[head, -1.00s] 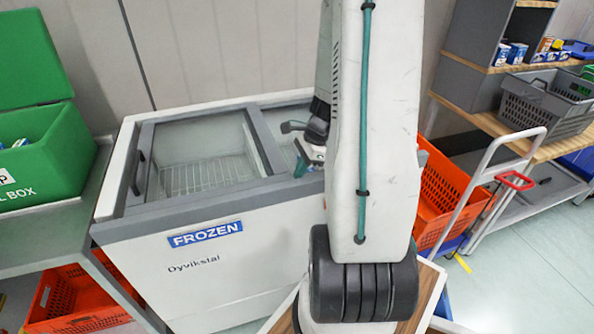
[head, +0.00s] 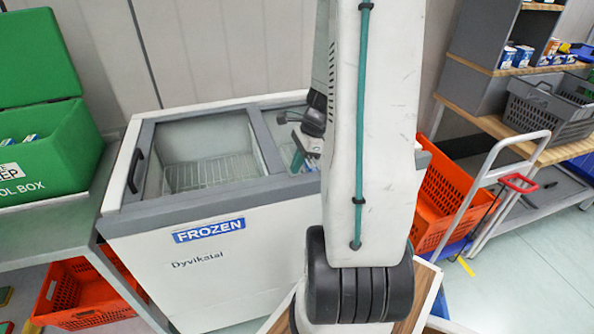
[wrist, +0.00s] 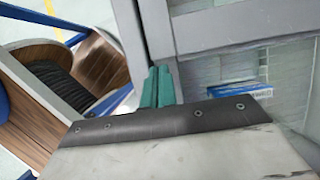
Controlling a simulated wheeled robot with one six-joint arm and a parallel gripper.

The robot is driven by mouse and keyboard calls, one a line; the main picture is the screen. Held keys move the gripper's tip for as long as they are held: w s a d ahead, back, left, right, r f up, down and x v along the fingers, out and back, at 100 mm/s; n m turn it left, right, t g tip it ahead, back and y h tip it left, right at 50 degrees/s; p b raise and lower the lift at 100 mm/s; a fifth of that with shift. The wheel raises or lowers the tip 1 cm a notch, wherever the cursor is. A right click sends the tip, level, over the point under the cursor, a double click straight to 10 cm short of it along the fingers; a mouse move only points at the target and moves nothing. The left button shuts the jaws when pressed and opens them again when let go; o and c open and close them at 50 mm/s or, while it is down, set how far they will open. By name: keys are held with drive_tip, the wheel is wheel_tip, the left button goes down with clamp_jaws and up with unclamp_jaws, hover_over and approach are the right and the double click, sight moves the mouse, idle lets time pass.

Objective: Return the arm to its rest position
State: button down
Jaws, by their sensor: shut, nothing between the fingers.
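My arm (head: 372,130) rises upright through the middle of the head view and hides part of the freezer. My gripper (head: 299,152) shows just left of the arm, over the right part of the freezer top. In the wrist view my gripper's teal fingers (wrist: 158,88) are together with nothing between them. They are beside a grey freezer frame bar. The white freezer (head: 215,268), marked FROZEN, stands in front of me, with a glass lid and a wire basket inside.
A blue-and-white packet (wrist: 238,91) lies behind the freezer glass. A green tool box (head: 40,165) stands on a bench at the left. Orange crates (head: 445,205) stand right of the freezer, beside a trolley (head: 490,170). A grey basket (head: 548,108) sits on the right shelf.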

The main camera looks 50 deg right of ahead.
drive_tip(key=v, duration=0.7)
drive_tip(key=shift+s+d, duration=0.2)
drive_tip(key=shift+d, duration=0.15)
drive_tip(key=s+a+r+n+h, duration=0.1)
drive_tip(key=s+a+r+n, duration=0.2)
drive_tip(key=a+r+n, duration=0.2)
drive_tip(key=s+a+r+n+h, duration=0.1)
drive_tip(key=s+a+r+n, duration=0.3)
drive_tip(key=a+n, duration=0.7)
drive_tip(key=s+a+r+n+g+h, duration=0.1)
drive_tip(key=s+a+r+n, duration=0.2)
drive_tip(key=a, duration=1)
wheel_tip(320, 180, up, 3)
drive_tip(key=n, duration=0.5)
drive_tip(key=shift+s+a+n+h, duration=0.2)
drive_tip(key=shift+s+n+h, duration=0.1)
drive_tip(key=shift+n, duration=0.1)
drive_tip(key=c, duration=2.1)
unclamp_jaws()
drive_tip(key=shift+f, duration=0.15)
drive_tip(key=shift+c, duration=0.2)
